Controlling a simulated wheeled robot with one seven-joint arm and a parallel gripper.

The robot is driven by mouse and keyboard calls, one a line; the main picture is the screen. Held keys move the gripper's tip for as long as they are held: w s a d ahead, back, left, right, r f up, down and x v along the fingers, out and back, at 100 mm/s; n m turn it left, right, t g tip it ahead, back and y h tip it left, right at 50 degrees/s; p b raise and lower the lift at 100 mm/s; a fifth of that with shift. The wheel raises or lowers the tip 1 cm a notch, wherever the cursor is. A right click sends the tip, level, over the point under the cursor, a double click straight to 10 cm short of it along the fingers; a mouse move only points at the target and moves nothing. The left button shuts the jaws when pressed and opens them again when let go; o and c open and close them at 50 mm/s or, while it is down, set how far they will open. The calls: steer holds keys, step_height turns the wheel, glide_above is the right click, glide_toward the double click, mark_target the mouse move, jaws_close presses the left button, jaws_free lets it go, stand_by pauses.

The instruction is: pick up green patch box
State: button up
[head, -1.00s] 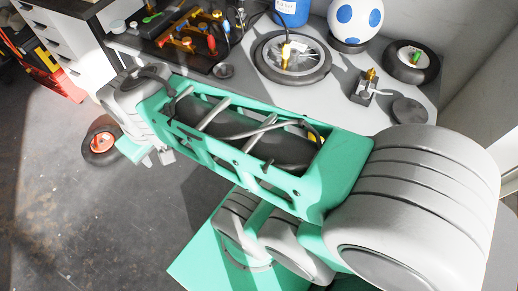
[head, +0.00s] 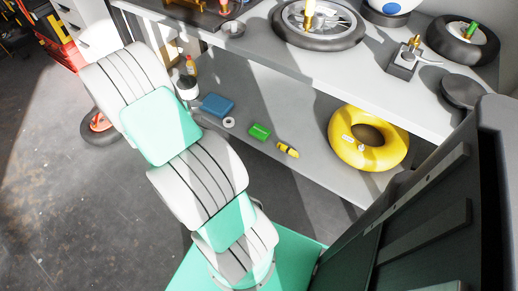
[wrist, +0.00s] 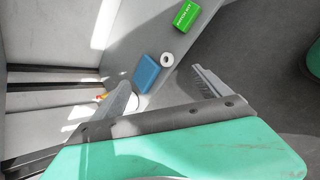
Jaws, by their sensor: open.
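The green patch box (head: 260,131) lies on the grey lower shelf of the bench, between a white tape ring and a small yellow item. In the wrist view the green patch box (wrist: 187,15) is near the top, with white lettering on its face. My gripper (wrist: 160,78) shows in the wrist view with its two fingers spread apart and nothing held. The box is beyond the fingertips and apart from them. In the head view my arm reaches to the upper left, and I cannot make out the gripper there.
A blue box (head: 218,105) and white ring (head: 229,122) lie left of the green box. A yellow item (head: 288,150) and yellow inflated ring (head: 368,138) are to its right. A bottle (head: 191,66) stands at the shelf's left. The upper benchtop (head: 350,70) overhangs the shelf.

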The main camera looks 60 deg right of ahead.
mark_target(256, 135)
steer(key=shift+o, duration=0.7)
steer(key=s+d+f+n+b, duration=0.1)
steer(key=d+f, duration=0.1)
steer(key=f, duration=0.2)
steer(key=s+d+f+n+g+h+b, duration=0.1)
steer(key=s+f, duration=0.1)
steer(key=f, duration=0.2)
steer(key=s+d+f+n+b, duration=0.1)
steer(key=d+f, duration=0.1)
steer(key=f, duration=0.2)
steer(key=shift+s+d+f+h, duration=0.2)
steer(key=shift+s+d+h, duration=0.1)
steer(key=shift+h, duration=0.1)
steer(key=shift+o, duration=0.4)
steer(key=s+d+f+n+g+h+b, duration=0.1)
steer(key=s+d+f+n+b, duration=0.3)
steer(key=f, duration=0.4)
steer(key=shift+s+d+f+n+h, duration=0.35)
steer(key=shift+s+n+h, duration=0.3)
steer(key=shift+s, duration=0.45)
steer(key=b+x, duration=0.1)
steer(key=x, duration=0.1)
steer(key=b+x, duration=0.1)
steer(key=x, duration=0.2)
steer(key=s+b+x, duration=0.1)
steer(key=x, duration=0.1)
steer(key=shift+d, duration=0.15)
steer(key=shift+d+r, duration=0.1)
steer(key=shift+d, duration=0.1)
steer(key=c, duration=1.3)
